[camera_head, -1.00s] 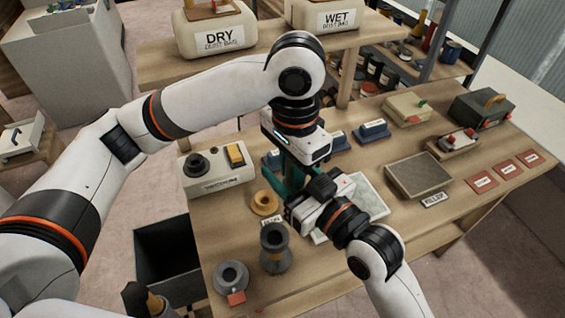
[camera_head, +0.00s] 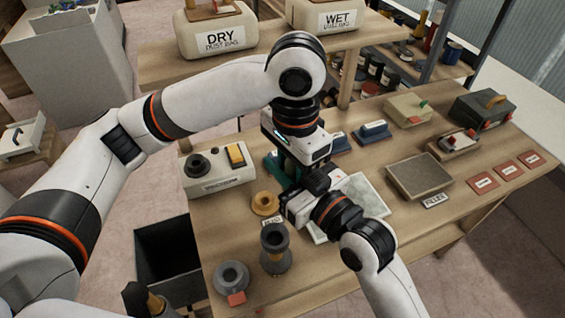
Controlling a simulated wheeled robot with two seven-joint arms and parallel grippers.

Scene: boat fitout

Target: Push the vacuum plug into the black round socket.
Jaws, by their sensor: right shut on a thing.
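The black round socket (camera_head: 197,165) sits on the left end of the cream vacuum box (camera_head: 222,183), clear of both grippers. My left gripper (camera_head: 281,172) points down over the bench, right of the box; its fingertips are largely hidden. My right gripper (camera_head: 289,188) reaches in from the lower right, close against the left one. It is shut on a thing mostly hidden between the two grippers. Dark teal parts (camera_head: 272,163) show there, but I cannot tell what they belong to. I cannot make out the vacuum plug for certain.
An orange ring (camera_head: 265,203), a dark grey fitting (camera_head: 275,250) and a grey round fitting (camera_head: 232,277) stand at the front left. An orange switch (camera_head: 236,155) is on the box. Blue blocks (camera_head: 374,130) lie behind.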

